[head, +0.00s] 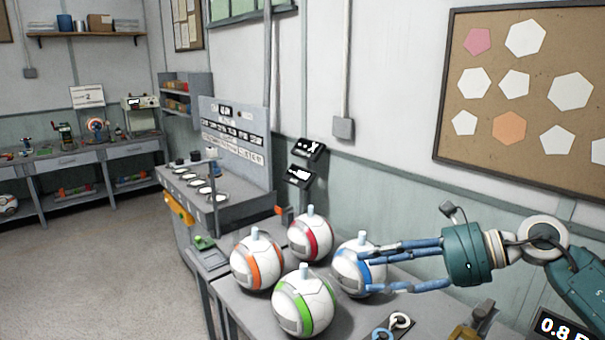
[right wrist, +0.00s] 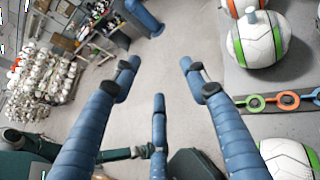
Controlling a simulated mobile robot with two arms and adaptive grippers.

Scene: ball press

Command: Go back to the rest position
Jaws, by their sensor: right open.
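My right gripper (head: 374,268) comes in from the right in the head view, its blue fingers spread and nothing between them. In that view its fingertips overlap the blue-striped ball (head: 350,276); I cannot tell if they touch it. The right wrist view also shows the open fingers (right wrist: 158,78), with bare floor beyond them. Balls striped orange (head: 257,264), red (head: 310,238) and green (head: 304,302) stand on the grey table beside the blue one. My left gripper is not in view.
A press bench (head: 215,190) with an upright panel stands left of the balls. Ring-shaped holders (head: 400,321) lie at the table's front. A corkboard (head: 520,140) hangs behind my right arm. The floor (head: 110,265) at left is clear.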

